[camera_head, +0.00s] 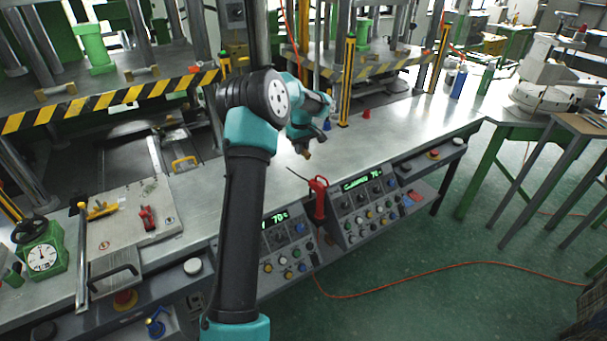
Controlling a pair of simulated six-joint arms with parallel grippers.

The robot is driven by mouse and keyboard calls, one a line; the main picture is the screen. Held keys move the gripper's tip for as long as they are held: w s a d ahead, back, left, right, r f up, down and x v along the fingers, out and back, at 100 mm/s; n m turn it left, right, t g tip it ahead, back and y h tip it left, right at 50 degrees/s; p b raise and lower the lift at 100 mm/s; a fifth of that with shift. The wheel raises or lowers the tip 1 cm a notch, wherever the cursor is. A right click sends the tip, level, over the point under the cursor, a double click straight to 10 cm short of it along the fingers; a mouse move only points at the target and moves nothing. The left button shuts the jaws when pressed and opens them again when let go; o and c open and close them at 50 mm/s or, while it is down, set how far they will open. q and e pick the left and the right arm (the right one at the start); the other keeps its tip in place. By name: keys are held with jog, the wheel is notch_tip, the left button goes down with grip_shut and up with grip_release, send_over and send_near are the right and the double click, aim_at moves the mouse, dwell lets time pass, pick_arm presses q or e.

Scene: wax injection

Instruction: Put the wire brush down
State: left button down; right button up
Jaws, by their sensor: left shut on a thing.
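My left gripper (301,142) is over the metal bench top, in the middle of the view, partly hidden behind my own wrist. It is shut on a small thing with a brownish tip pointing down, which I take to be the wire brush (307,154). Most of the brush is hidden, and I cannot tell whether its tip touches the bench. My right gripper is not in view.
The bench top (400,125) is clear to the right. A red-handled tool (318,197) stands at the front edge between two control panels. A light board (115,245) with a red tool (147,218) lies left. A green dial gauge (42,258) stands far left.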

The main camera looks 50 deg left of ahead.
pick_arm(q)
send_over(302, 175)
jog(key=shift+f, duration=3.05)
jog(key=shift+f, duration=1.9)
jog(key=shift+f, duration=0.1)
jog(key=c, duration=1.1)
grip_release()
jog(key=shift+o, duration=0.2)
notch_tip(302, 175, up, 12)
jog(key=shift+r, duration=0.15)
